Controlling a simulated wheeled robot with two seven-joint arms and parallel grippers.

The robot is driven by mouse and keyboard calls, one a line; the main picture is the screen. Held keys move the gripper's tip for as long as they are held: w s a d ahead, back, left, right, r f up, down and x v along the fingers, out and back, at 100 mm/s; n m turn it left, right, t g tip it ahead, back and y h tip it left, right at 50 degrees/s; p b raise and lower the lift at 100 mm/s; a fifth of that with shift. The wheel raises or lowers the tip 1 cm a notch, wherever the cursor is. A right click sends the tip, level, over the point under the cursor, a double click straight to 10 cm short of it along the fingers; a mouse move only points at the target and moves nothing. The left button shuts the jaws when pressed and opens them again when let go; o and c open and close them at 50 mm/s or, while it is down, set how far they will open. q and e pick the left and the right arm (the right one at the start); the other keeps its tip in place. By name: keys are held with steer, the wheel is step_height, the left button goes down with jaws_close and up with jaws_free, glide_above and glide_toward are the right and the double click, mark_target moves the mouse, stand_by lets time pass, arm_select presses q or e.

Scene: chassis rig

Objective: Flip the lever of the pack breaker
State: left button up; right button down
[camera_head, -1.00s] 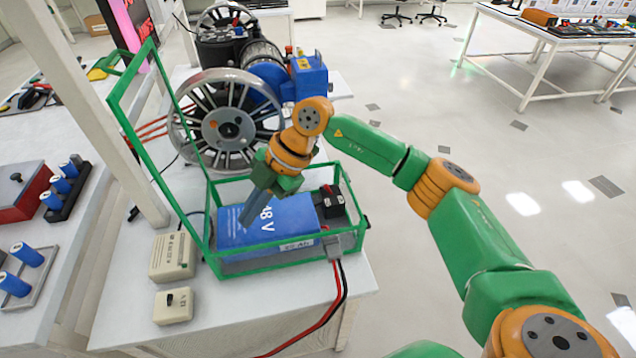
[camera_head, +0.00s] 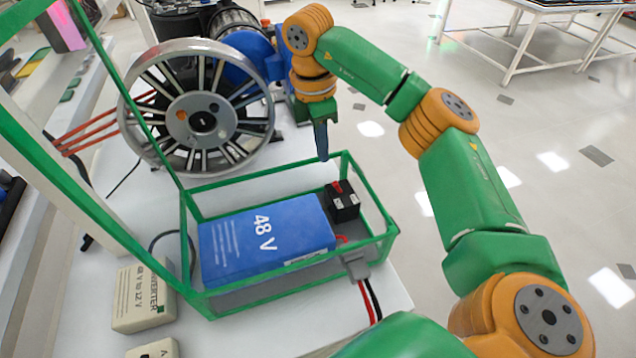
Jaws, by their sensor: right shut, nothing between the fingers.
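The pack breaker appears to be the small black box (camera_head: 343,206) at the back right inside the green frame, with a small red part (camera_head: 337,187) on top that looks like its lever. Which way the lever is set is too small to tell. The blue 48 V pack (camera_head: 268,238) lies left of it in the same frame. My right gripper (camera_head: 322,158) is shut and empty, pointing down. In the picture its tip shows just above and left of the black box, near the frame's back rail, apart from the lever. My left gripper is not in view.
The green frame (camera_head: 295,292) has thin rails and a tall open lid part on the left. A large spoked wheel (camera_head: 200,118) stands behind it. A converter box (camera_head: 143,295) sits at the front left. Red and black cables leave a grey connector (camera_head: 357,266) at the right.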

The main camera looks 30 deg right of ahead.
mark_target(338, 187)
steer(key=shift+w, duration=0.1)
steer(key=shift+f, duration=0.15)
step_height(338, 187, down, 10)
steer(key=d+p, duration=0.1)
stand_by(0.4)
